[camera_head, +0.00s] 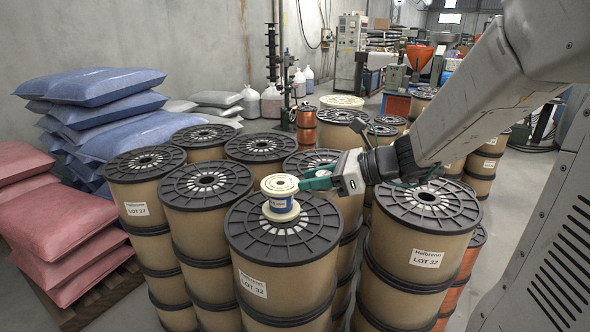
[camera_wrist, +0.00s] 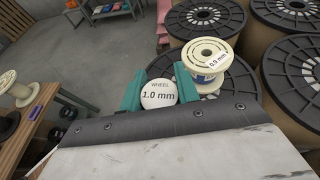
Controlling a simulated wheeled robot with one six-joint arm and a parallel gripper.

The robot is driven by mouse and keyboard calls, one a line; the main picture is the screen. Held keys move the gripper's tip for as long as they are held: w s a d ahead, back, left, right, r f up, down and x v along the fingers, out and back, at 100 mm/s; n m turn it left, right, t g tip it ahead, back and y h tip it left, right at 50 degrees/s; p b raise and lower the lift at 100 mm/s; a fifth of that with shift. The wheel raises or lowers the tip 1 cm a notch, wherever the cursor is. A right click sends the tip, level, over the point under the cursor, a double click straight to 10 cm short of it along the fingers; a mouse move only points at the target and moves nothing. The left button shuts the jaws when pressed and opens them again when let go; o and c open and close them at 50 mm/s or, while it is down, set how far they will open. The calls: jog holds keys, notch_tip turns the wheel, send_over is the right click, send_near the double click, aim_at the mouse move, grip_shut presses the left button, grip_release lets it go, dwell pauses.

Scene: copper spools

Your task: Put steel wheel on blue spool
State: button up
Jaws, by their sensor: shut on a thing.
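The blue spool (camera_head: 281,203) has cream flanges and a blue middle, and stands upright on top of a large brown drum. It also shows in the wrist view (camera_wrist: 208,55), with a "0.5 mm" label, just beyond my right finger. My gripper (camera_head: 312,182) is close to the right of the spool in the head view; it also shows in the wrist view (camera_wrist: 160,82). Its teal fingers are shut on the wheel (camera_wrist: 158,94), whose pale round face reads "WHEEL 1.0 mm". I cannot make out the wheel in the head view. I cannot tell whether it touches the spool.
The large drum (camera_head: 255,246) under the spool has a black ribbed top. Several similar drums crowd around it. Blue sacks (camera_head: 95,85) and red sacks (camera_head: 65,240) are stacked at left. A wooden bench (camera_wrist: 40,105) with a pale spool stands at left in the wrist view.

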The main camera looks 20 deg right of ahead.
send_over(273, 182)
jog(key=shift+s+d+f, duration=0.15)
jog(key=shift+f, duration=0.2)
jog(key=shift+s+d+f, duration=0.1)
jog(key=shift+f, duration=0.25)
jog(key=f, duration=0.3)
jog(key=shift+w+a+f, duration=0.1)
jog(key=shift+w+a, duration=0.05)
jog(key=shift+w, duration=0.2)
jog(key=shift+f, duration=0.2)
jog(key=shift+f, duration=0.2)
jog(key=o, duration=1.1)
jog(key=shift+o, duration=0.2)
jog(key=shift+r, duration=0.15)
